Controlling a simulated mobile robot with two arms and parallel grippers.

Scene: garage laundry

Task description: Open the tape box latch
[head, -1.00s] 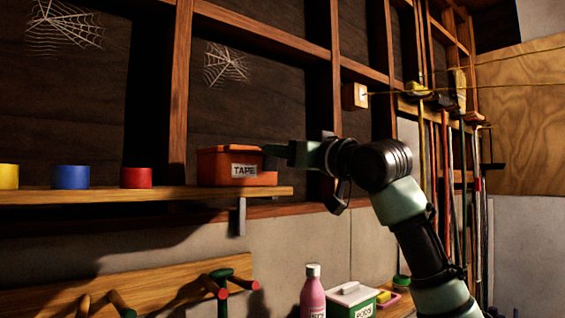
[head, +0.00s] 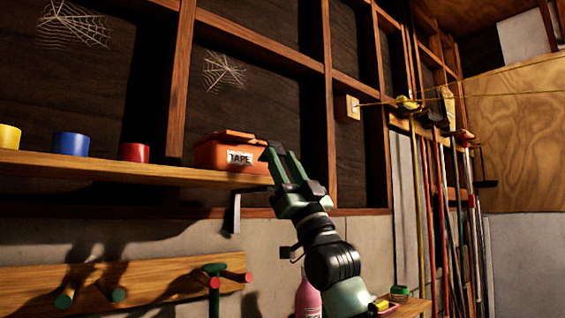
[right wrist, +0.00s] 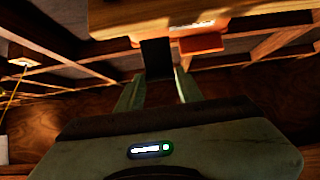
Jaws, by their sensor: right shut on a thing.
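The orange tape box (head: 213,157) sits on the wooden wall shelf in the head view, with a white TAPE label on its front. Its lid (head: 228,135) shows along the top; I cannot make out the latch or tell its state. My right gripper (head: 276,156) comes up from below at the box's right end, its fingers overlapping that end in the picture. In the right wrist view an orange-red surface (right wrist: 201,43) lies just beyond the fingers. The right gripper (right wrist: 157,85) is shut on a dark piece (right wrist: 157,58) between its fingers. My left gripper is not in view.
The shelf (head: 120,172) also holds red (head: 134,152), blue (head: 70,145) and yellow (head: 9,137) rolls left of the box. A dark bracket (head: 234,213) hangs under it. Below are a peg rail (head: 150,280) and a pink bottle (head: 308,300). Long-handled tools stand at right.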

